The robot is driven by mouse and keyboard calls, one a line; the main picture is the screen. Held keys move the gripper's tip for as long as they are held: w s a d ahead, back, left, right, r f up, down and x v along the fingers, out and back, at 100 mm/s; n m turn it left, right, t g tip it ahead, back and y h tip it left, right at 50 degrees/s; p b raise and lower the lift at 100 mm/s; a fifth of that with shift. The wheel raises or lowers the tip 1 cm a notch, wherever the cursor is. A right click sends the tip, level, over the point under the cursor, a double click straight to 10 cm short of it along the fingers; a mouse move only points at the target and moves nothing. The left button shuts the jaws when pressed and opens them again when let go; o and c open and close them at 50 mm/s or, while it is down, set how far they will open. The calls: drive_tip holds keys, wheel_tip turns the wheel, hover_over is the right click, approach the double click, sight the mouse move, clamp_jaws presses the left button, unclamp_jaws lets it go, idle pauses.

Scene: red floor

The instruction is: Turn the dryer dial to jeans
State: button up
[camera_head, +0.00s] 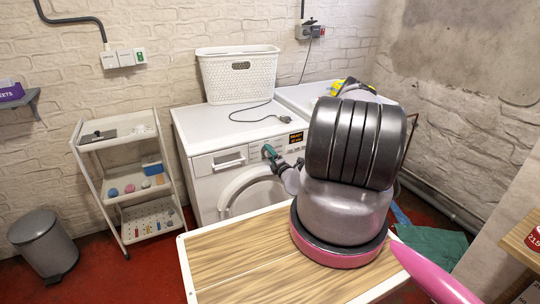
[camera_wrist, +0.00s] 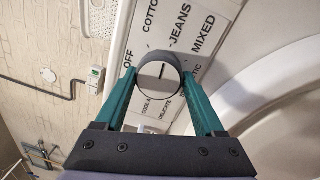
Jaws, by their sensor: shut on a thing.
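The dryer (camera_head: 206,174) is a white front-loader against the brick wall, with a round door (camera_head: 228,197) and a lit orange display (camera_head: 296,137). My gripper (camera_head: 270,152) is at its control panel, and the dial is hidden there. In the wrist view my gripper (camera_wrist: 160,80) has its teal fingers shut on the dark-rimmed dial (camera_wrist: 157,84), one on each side. The dial's short dark mark points up and slightly right in the picture, roughly toward the JEANS label (camera_wrist: 180,28). COTTON is left of it and MIXED right; OFF is further left.
A white basket (camera_head: 238,78) and a dark cable (camera_head: 250,116) are on the dryer top. A second white machine (camera_head: 302,92) stands to the right. A wooden-topped surface (camera_head: 230,250) lies in front. A shelf cart (camera_head: 80,160) and grey bin (camera_head: 42,247) stand left.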

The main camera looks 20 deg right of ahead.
drive_tip(key=shift+m, duration=0.6)
drive_tip(key=o, duration=1.4)
drive_tip(key=shift+c, duration=0.2)
drive_tip(key=s, duration=1)
drive_tip(key=shift+s+d+f, duration=0.2)
drive_tip(key=shift+s+f, duration=0.2)
drive_tip(key=shift+r, duration=0.1)
